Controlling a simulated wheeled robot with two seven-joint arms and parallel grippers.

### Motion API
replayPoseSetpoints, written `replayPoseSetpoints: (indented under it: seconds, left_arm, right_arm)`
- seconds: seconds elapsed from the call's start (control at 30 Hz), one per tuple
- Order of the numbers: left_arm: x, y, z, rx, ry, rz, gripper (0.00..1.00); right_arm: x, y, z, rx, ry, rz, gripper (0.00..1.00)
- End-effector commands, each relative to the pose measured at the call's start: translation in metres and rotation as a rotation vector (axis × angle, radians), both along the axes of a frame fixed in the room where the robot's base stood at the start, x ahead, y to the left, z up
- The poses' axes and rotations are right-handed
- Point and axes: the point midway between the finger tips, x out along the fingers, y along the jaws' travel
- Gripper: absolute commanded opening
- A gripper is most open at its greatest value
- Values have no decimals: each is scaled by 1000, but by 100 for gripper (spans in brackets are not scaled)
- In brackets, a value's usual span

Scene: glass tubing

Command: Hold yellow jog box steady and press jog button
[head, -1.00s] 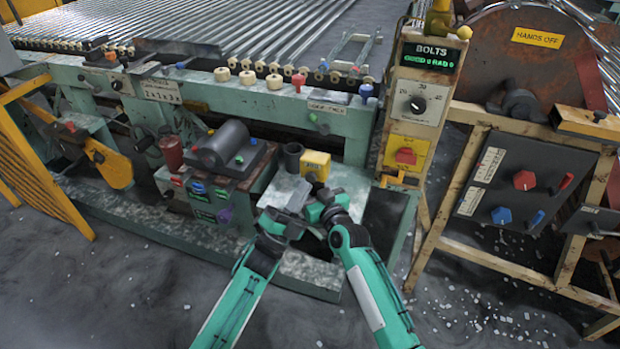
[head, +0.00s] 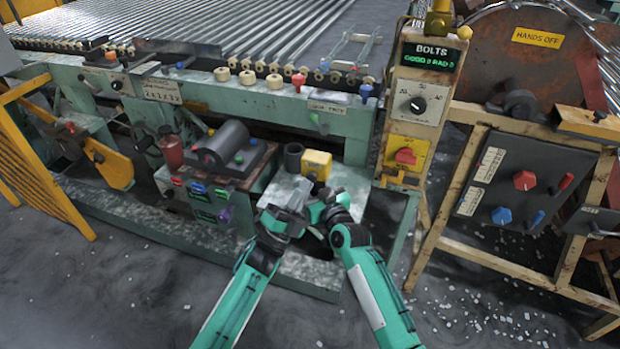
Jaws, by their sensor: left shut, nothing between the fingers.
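The yellow jog box (head: 317,164) stands on a pale, worn metal shelf at the centre of the head view. A small dark round part shows on its front, just above my grippers. My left gripper (head: 297,198) is shut and empty in front of the box, a little below it in the picture. My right gripper (head: 316,201) is right beside the left one, also close in front of the box. Its fingers are small and partly hidden, so I cannot tell whether they are open. I cannot tell whether either gripper touches the box.
A dark cup (head: 293,158) stands just left of the box. A dark cylinder (head: 222,145) on a block with coloured buttons is further left. The BOLTS post (head: 420,105) rises to the right.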

Motion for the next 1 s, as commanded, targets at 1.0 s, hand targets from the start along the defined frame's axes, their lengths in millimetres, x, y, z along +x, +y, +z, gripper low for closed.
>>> replayPoseSetpoints:
  seconds: [1.0]
  left_arm:
    - [11,-4,3,4,-1,7,0]
  right_arm:
    - [-5,9,-1,8,8,14,11]
